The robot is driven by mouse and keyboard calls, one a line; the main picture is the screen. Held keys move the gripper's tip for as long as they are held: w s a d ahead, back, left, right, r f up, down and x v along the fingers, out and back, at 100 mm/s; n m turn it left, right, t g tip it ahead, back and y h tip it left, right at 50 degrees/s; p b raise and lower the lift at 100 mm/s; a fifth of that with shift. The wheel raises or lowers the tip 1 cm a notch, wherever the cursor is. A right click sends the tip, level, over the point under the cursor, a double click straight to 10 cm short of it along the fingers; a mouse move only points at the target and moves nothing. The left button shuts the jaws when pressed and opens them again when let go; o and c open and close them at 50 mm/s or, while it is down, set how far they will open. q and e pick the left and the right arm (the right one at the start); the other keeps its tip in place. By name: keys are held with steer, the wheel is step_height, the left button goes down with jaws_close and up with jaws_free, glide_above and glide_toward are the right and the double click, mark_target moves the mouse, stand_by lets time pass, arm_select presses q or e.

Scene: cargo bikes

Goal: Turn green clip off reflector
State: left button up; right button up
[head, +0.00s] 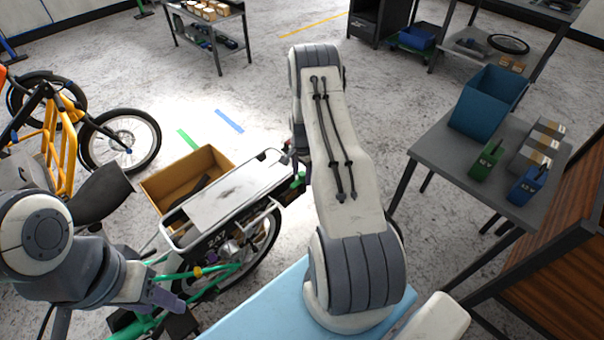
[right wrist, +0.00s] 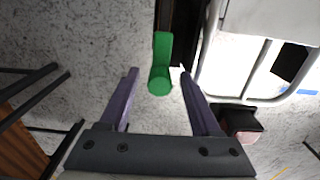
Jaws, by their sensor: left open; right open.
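A green clip (right wrist: 161,65) shows in the right wrist view, just ahead of and between the two purple fingertips of my right gripper (right wrist: 159,73). The right gripper is open, with a gap on both sides of the clip. A small white piece beside the clip may be the reflector; I cannot tell. In the head view a bit of green (head: 299,181) shows at the rear end of the bike's rack, partly behind my right arm, which hides the right gripper. My left gripper (head: 168,297) is open and empty above the green bike frame (head: 205,272).
The cargo bike's rack (head: 230,195) has a pale top and metal rails, with a cardboard box (head: 190,175) beside it. A dark red-faced block (right wrist: 240,122) sits near the right finger. A grey table (head: 440,150) with a blue bin (head: 488,103) stands at right.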

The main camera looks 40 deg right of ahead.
jaws_close()
steer(key=n+b, duration=0.1)
steer(key=n, duration=0.2)
steer(key=shift+n+b, duration=0.4)
steer(key=n+b, duration=0.1)
steer(key=n, duration=0.3)
steer(key=shift+n, duration=0.3)
steer(key=n+b, duration=0.1)
steer(key=n, duration=0.8)
steer(key=shift+n+b, duration=0.3)
